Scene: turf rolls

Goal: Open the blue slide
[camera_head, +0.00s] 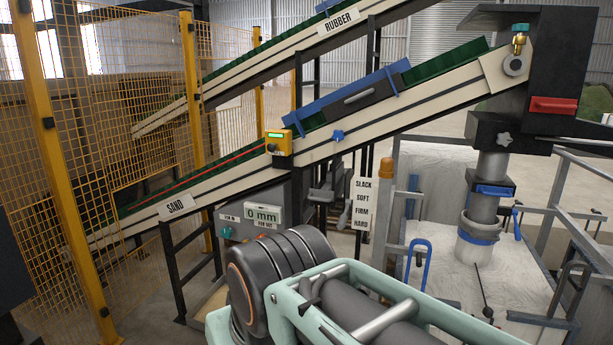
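The blue slide (495,190) is a small blue plate with a handle-like front. It sits in a dark collar on the grey vertical spout (486,205) at the right. I cannot tell from here whether it is pushed in or drawn out. A red slide (553,105) sits higher up, on the dark hopper (562,60). My arm's dark and mint-green links fill the bottom middle, left of and nearer than the spout. My gripper is not visible in this view.
The spout ends in a white bulk bag (478,285) with a blue strap, inside a grey frame. Two sloping conveyors, labelled SAND (176,206) and RUBBER (338,22), cross the middle. Yellow mesh fencing (100,130) stands left.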

